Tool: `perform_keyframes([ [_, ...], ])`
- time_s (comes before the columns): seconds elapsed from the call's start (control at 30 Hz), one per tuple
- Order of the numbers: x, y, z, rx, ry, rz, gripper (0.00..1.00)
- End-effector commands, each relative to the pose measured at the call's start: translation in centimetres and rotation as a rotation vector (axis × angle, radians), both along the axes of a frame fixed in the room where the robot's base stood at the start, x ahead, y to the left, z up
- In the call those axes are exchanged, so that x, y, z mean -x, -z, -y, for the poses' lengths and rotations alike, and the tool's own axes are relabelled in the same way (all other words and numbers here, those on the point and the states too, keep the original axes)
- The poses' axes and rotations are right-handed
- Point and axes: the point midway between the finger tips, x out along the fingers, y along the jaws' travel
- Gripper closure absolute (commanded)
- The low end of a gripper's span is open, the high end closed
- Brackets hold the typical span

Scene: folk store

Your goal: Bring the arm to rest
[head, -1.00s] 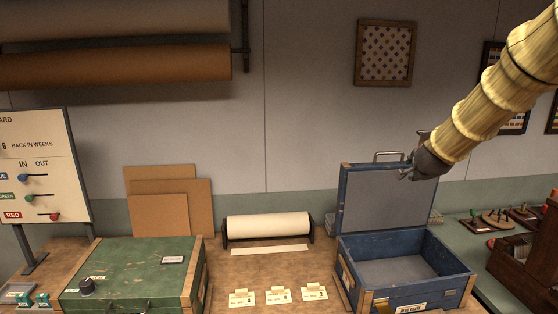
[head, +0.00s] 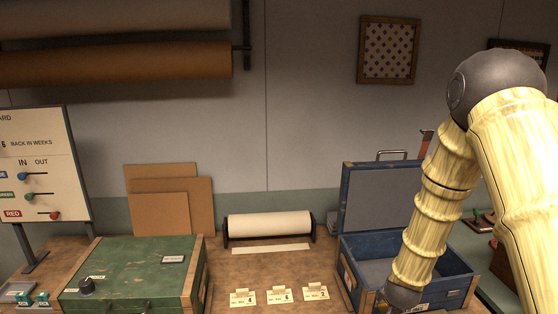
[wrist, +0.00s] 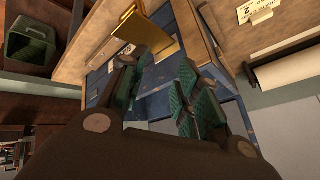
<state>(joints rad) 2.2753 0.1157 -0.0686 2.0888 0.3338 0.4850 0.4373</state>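My arm is bent at the elbow in the head view. My gripper (head: 402,298) points down in front of the open blue case (head: 448,296) and covers part of it. In the wrist view my gripper (wrist: 160,88) has its two green-padded fingers apart, with nothing seen held between them. The blue case (wrist: 182,22) lies beyond the fingers there. A yellowish, brass-like piece (wrist: 148,28) shows near the case edge; I cannot tell what it is.
A green case (head: 140,272) stands shut at the left of the bench. Several small cards (head: 277,296) lie between the cases, before a paper roll (head: 269,224). A sign board (head: 45,165) stands far left. A green bin (wrist: 30,45) shows in the wrist view.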

Motion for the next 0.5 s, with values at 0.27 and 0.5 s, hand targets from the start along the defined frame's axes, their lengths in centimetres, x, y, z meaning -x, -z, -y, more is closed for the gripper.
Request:
perform_keyframes([
  [0.27,12.0,11.2,-3.5,0.08,-0.243,-0.238,0.68],
  [0.5,23.8,17.7,-6.5,0.104,-0.479,-0.426,0.68],
])
